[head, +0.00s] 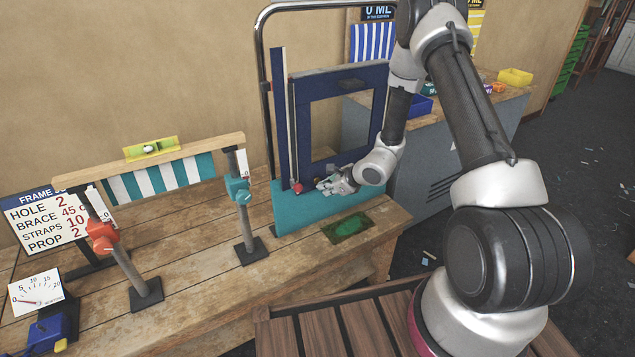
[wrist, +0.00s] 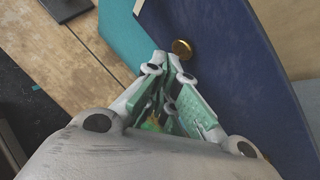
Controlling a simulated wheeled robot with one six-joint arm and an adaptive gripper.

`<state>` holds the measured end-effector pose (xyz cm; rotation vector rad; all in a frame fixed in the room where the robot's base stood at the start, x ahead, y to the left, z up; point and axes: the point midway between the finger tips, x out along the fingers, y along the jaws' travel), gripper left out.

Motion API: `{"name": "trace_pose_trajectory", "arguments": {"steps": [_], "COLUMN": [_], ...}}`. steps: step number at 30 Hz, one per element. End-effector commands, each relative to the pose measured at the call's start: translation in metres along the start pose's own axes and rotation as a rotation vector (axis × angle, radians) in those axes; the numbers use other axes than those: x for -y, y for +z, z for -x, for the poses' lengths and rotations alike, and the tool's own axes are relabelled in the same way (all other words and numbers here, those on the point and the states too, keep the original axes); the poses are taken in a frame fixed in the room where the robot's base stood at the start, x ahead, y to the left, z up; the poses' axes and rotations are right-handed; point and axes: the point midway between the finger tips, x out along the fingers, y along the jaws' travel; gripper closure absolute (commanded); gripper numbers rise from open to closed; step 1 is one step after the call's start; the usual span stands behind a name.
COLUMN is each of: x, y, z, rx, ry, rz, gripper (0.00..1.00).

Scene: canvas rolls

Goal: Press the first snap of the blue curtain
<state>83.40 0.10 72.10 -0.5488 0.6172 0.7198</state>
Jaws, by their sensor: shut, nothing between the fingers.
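The blue curtain (head: 301,125) is a dark blue upright panel with a large window opening, standing at the back of the bench. In the wrist view its blue surface (wrist: 235,80) fills the right side. One round brass snap (wrist: 182,49) shows on it near its edge. My gripper (head: 325,186) is in front of the curtain's lower part, its fingers shut and empty. In the wrist view the fingertips (wrist: 165,60) are just below and left of the snap; I cannot tell whether they touch it. The snap cannot be made out in the head view.
A teal panel (head: 290,215) stands below the curtain. A green patch on a dark mat (head: 348,228) lies on the wooden bench (head: 205,275). At left, two clamp posts hold a wooden bar (head: 200,147) with a striped cloth (head: 160,178). A metal tube frame (head: 262,60) rises behind.

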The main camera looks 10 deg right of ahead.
Motion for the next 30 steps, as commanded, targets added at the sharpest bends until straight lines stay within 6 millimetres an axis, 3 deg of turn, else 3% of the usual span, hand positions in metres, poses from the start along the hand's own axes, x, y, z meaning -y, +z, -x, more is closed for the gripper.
{"name": "trace_pose_trajectory", "arguments": {"steps": [30], "x": [0.0052], "y": [0.0053], "z": [-0.0070], "rx": [0.001], "ry": [0.000], "rz": [0.001], "gripper": [1.00]}}
